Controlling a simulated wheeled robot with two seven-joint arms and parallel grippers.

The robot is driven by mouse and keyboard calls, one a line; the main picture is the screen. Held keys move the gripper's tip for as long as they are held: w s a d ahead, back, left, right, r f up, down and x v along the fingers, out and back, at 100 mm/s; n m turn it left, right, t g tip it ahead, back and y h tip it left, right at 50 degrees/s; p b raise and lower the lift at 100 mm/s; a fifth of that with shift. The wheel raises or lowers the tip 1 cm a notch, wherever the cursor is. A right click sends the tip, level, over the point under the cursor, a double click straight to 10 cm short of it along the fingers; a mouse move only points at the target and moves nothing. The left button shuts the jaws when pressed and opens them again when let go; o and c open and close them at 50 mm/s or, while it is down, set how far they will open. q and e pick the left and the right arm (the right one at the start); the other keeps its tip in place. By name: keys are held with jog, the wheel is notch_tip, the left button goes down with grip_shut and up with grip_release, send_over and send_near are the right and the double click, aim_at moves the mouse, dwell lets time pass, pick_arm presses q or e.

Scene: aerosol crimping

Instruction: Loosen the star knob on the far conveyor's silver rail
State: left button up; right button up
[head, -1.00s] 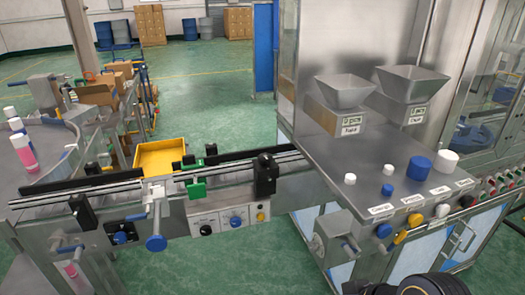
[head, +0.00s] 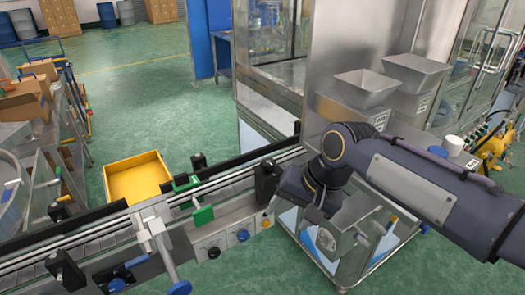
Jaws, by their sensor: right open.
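The conveyor (head: 92,232) runs from lower left to the middle, with a silver rail (head: 222,182) along its near side. A black clamp with a knob-like top (head: 267,178) stands on the rail's right part. Another black clamp (head: 66,270) is at the lower left. I cannot tell which part is the star knob. My forearm hides part of the steel bench behind. My left gripper is not in view.
A green clamp (head: 202,214), a blue-ended lever (head: 180,288) and a panel of dials (head: 228,240) are along the conveyor's near side. A yellow tray (head: 137,160) sits behind it. Steel hoppers (head: 366,88) stand on the right bench. Green floor lies open behind.

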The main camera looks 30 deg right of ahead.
jog(key=w+d+r+m+g+h+p, duration=0.1)
jog(key=w+d+r+m, duration=0.15)
jog(key=w, duration=0.25)
jog(key=w+d+r+m+g+p, duration=0.1)
jog(key=w+r+m+p, duration=0.15)
jog(key=w+m, duration=0.2)
jog(key=m+g+h+p, duration=0.2)
jog(key=m, duration=0.5)
send_near(268, 162)
jog(key=shift+s+d+f, duration=0.1)
jog(key=shift+s+f, duration=0.05)
jog(key=shift+s, duration=0.2)
jog(key=shift+w+f+m, duration=0.1)
jog(key=shift+w+m, duration=0.15)
jog(key=shift+m, duration=0.35)
jog(key=shift+d+f, duration=0.1)
jog(key=shift+f, duration=0.15)
notch_tip(268, 162, down, 7)
jog(key=shift+f, duration=0.15)
jog(key=c, duration=1)
